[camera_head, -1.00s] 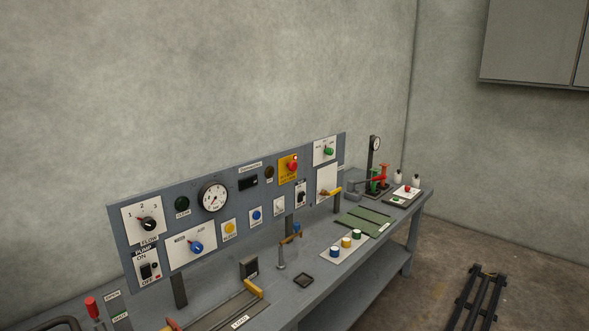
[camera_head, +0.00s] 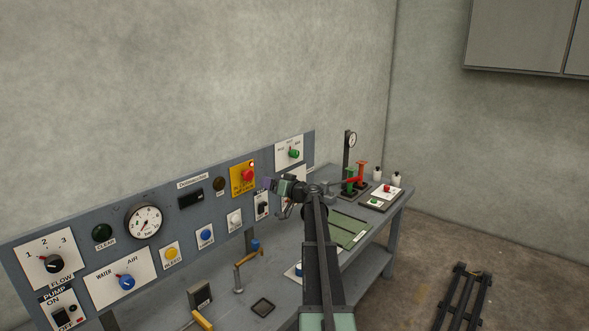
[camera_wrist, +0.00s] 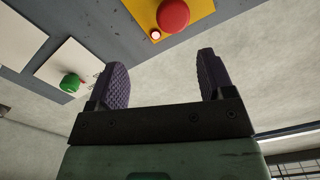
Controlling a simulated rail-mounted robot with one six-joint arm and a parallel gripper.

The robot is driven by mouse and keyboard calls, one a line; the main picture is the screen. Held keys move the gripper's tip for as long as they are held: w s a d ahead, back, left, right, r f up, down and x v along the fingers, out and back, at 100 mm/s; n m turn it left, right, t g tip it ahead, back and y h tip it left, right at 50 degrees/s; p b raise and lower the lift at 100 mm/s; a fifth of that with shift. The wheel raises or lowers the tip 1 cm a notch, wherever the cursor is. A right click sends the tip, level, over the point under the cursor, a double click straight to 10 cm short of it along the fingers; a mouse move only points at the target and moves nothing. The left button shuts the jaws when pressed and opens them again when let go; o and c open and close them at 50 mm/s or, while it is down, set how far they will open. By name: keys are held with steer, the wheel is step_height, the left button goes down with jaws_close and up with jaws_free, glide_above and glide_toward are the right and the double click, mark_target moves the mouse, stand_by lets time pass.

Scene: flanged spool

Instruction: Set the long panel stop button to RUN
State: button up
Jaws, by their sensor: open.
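The stop button (camera_head: 247,174) is a red mushroom head on a yellow plate (camera_head: 238,187) on the long grey panel. A small lit lamp (camera_head: 252,164) sits at the plate's upper corner. My gripper (camera_head: 268,184) is raised in front of the panel, just right of the button in the head view. In the wrist view the button (camera_wrist: 173,15) and lamp (camera_wrist: 155,34) show at the top edge, beyond the fingertips. My gripper's two dark ridged fingers (camera_wrist: 162,66) are apart with nothing between them. The button's lettering is too small to read.
A green knob (camera_head: 294,154) on a white plate is right of the button; it also shows in the wrist view (camera_wrist: 70,84). A black switch (camera_head: 262,205) sits low near my gripper. A brass-coloured lever (camera_head: 248,258) stands on the bench below.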

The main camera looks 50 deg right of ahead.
mark_target(250, 176)
steer(key=shift+n, duration=0.6)
steer(key=w+a, duration=0.1)
steer(key=w, duration=0.2)
steer(key=w+a, duration=0.1)
steer(key=w, duration=0.7)
steer(key=shift+a+r, duration=0.25)
steer(key=shift+a, duration=0.15)
